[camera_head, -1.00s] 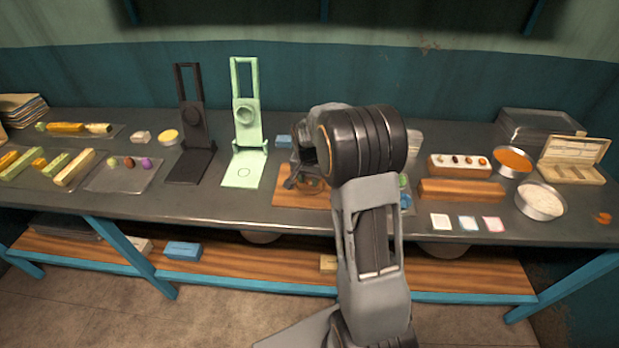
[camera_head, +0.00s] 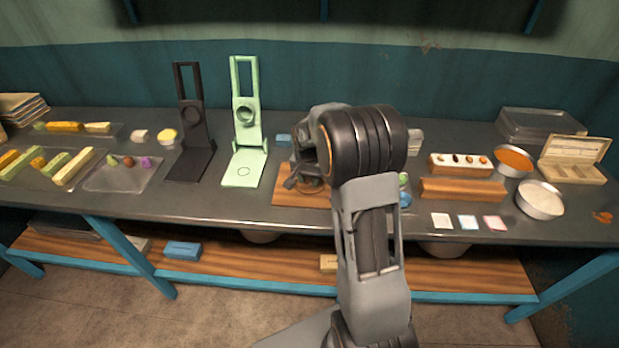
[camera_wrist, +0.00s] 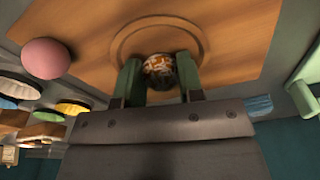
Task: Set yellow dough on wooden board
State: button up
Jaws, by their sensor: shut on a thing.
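The wooden board (camera_head: 284,199) lies on the bench right of the green stand; it also shows in the wrist view (camera_wrist: 232,40), with a round groove. In the wrist view my gripper (camera_wrist: 158,68) is shut on a small ball (camera_wrist: 158,70) mottled white, orange and brown, at the groove. I cannot tell if the ball touches the board. In the head view my gripper (camera_head: 300,178) is over the board and my arm hides part of it. A round yellow piece (camera_head: 167,134) sits left of the black stand; I cannot tell whether it is dough.
A pink ball (camera_wrist: 45,58) is near the board's edge in the wrist view, with several coloured round pieces beyond. The black stand (camera_head: 190,130) and green stand (camera_head: 245,125) rise left of the board. A wooden block (camera_head: 460,190) and bowls (camera_head: 540,200) are at the right.

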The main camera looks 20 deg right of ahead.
jog(key=shift+f, duration=0.1)
jog(key=o, duration=1.1)
jog(key=shift+c, duration=0.2)
jog(key=o, duration=0.3)
jog(key=shift+r, duration=0.3)
jog(key=shift+r+p, duration=2.4)
jog(key=shift+r, duration=0.85)
jog(key=shift+n, duration=0.4)
jog(key=s, duration=0.1)
jog(key=s+a+n, duration=0.1)
jog(key=s+f+n, duration=0.1)
jog(key=s, duration=0.1)
jog(key=shift+a+g, duration=0.15)
jog(key=shift+g, duration=0.25)
jog(key=s+a+r+n+t, duration=0.1)
jog(key=s+a+r+n, duration=0.1)
jog(key=s, duration=0.4)
jog(key=s+a+r+n+t, duration=0.1)
jog(key=s+a+r+n, duration=0.1)
jog(key=s+a+r, duration=0.2)
jog(key=s+a+r+n+t+y, duration=0.1)
jog(key=s+a+r+n, duration=0.1)
jog(key=s+r, duration=0.3)
jog(key=shift+s+a+r+t, duration=0.4)
jog(key=shift+s+a, duration=0.05)
jog(key=shift+s, duration=0.9)
